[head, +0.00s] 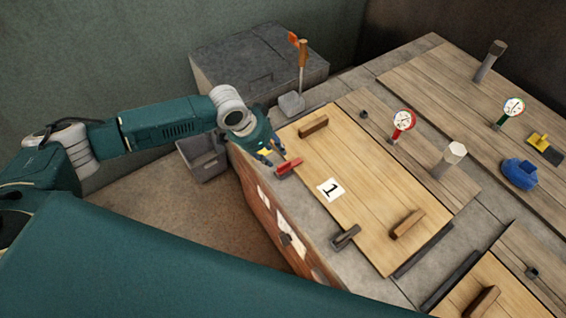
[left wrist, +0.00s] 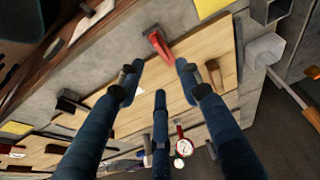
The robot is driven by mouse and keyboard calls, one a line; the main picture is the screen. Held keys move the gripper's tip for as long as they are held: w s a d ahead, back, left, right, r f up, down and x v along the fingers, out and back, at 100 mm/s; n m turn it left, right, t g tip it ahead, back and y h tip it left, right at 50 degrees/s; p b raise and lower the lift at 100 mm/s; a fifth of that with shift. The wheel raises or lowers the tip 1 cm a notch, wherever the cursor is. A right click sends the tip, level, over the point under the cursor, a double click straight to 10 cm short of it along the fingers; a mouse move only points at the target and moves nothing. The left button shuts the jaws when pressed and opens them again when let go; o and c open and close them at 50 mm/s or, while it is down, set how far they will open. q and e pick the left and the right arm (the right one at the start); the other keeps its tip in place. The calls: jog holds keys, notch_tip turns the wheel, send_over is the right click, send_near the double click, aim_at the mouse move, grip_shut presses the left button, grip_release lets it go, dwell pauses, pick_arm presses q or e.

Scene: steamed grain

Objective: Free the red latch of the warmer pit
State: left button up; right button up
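The red latch (head: 289,167) sits at the near left edge of the wooden lid marked "1" (head: 370,205). It also shows in the left wrist view (left wrist: 160,46), lying across the border of the lid and the grey stone rim. My left gripper (head: 272,157) is just beyond the latch in the head view. In the left wrist view its fingers (left wrist: 156,78) are spread apart with nothing between them, and the latch shows past the fingertips. Whether a finger touches the latch is unclear. A dark latch (head: 346,236) sits farther along the same edge. My right gripper is not in view.
The lid has two wooden handles (head: 313,126) (head: 407,224). A red gauge (head: 403,121) and a pale post (head: 449,160) stand behind it. A scoop (head: 292,103) with an upright wooden handle is near the far left corner. A grey bin (head: 203,158) stands left on the floor.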

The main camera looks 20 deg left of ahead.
aim_at(284, 165)
pick_arm(q)
jog(key=x, duration=1)
jog(key=shift+w+d+f, duration=0.1)
jog(key=shift+w+f, duration=0.05)
jog(key=shift+f, duration=0.05)
grip_shut()
